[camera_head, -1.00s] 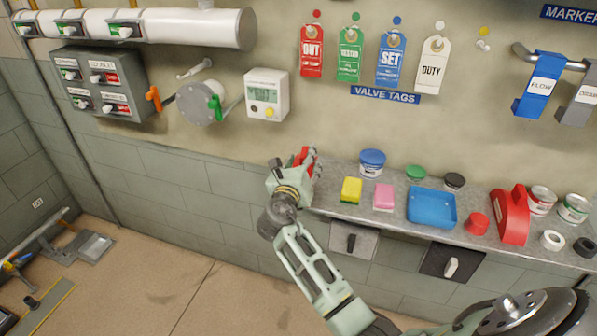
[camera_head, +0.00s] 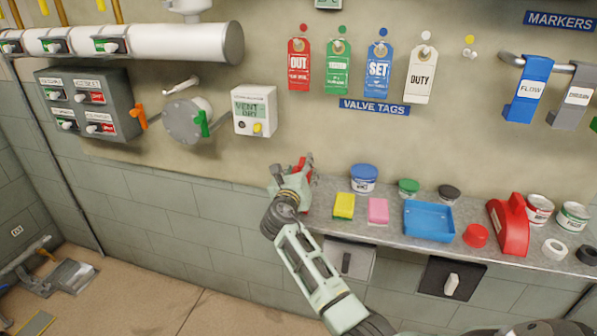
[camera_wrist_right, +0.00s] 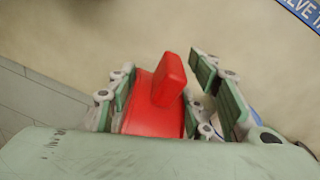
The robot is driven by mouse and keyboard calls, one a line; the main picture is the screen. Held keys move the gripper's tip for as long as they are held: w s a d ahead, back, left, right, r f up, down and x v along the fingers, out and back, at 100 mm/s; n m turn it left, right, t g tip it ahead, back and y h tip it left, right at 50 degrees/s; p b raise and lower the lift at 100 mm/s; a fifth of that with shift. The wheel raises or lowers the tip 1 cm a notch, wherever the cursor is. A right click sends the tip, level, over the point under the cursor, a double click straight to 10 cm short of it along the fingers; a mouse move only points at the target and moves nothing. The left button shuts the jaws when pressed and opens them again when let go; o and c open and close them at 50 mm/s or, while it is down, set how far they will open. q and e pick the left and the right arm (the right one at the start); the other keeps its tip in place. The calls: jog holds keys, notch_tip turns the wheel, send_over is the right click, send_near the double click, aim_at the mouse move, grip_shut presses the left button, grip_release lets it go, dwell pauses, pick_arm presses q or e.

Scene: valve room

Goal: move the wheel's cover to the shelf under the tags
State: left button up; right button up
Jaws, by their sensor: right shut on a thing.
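My right gripper (camera_head: 304,172) is at the left end of the shelf (camera_head: 395,221), left of and below the valve tags. It is shut on a red cover with an upright tab-like handle (camera_wrist_right: 155,116), which lies between its fingers in the right wrist view. In the head view the gripper hides most of this cover, and I cannot tell whether it touches the shelf. The valve tags (camera_head: 374,106) hang on the wall in red, green, blue and white above their blue label. My left gripper is not in view.
On the shelf stand a blue tub (camera_head: 364,179), a yellow sponge (camera_head: 344,206), a pink sponge (camera_head: 378,210), a blue tray (camera_head: 429,236), a red cap (camera_head: 476,235) and another red handled object (camera_head: 511,225). A grey round plate (camera_head: 188,121) and a meter (camera_head: 254,112) are on the wall.

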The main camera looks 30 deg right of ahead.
jog(key=shift+w+d+f, duration=0.1)
jog(key=shift+w+f, duration=0.05)
jog(key=shift+f, duration=0.05)
jog(key=o, duration=1.4)
jog(key=shift+o, duration=0.4)
jog(key=v, duration=1.2)
jog(key=shift+f, duration=0.1)
